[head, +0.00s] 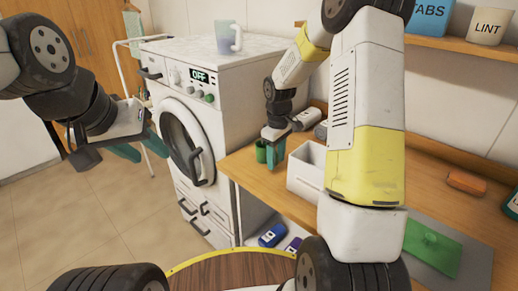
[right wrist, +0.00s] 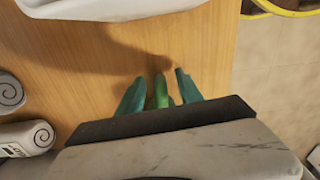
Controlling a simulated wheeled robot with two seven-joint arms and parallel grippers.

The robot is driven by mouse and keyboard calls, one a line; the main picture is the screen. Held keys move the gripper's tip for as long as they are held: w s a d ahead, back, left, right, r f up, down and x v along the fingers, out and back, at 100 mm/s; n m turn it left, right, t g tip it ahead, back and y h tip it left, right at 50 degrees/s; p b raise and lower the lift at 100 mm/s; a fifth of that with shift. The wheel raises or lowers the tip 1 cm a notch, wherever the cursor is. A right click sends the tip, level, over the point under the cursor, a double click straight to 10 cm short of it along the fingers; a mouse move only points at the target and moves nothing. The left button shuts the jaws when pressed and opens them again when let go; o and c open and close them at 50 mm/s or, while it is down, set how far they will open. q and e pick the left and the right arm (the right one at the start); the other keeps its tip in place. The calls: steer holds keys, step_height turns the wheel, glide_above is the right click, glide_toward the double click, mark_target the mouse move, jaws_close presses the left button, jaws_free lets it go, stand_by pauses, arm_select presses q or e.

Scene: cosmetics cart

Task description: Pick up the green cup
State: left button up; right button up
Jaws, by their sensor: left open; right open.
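The green cup (head: 261,152) stands on the wooden counter near its left edge, partly hidden by my right gripper (head: 274,152). In the right wrist view, a green strip of the cup (right wrist: 160,92) shows between the two teal fingers of my right gripper (right wrist: 158,93), with the rest hidden by the gripper body. The right fingers are open and point down at the counter; I cannot tell whether they touch the cup. My left gripper (head: 139,149) is open and empty in front of the washing machine, away from the counter.
A white bin (head: 306,170) stands right of the cup, close to my right gripper. White bottles (head: 306,117) lie behind it. The washing machine (head: 222,75) with a pale mug (head: 228,37) on top is left of the counter (head: 240,168). A green dustpan-like item (head: 432,246) lies at lower right.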

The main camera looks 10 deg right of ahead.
jaws_close()
stand_by(1.3)
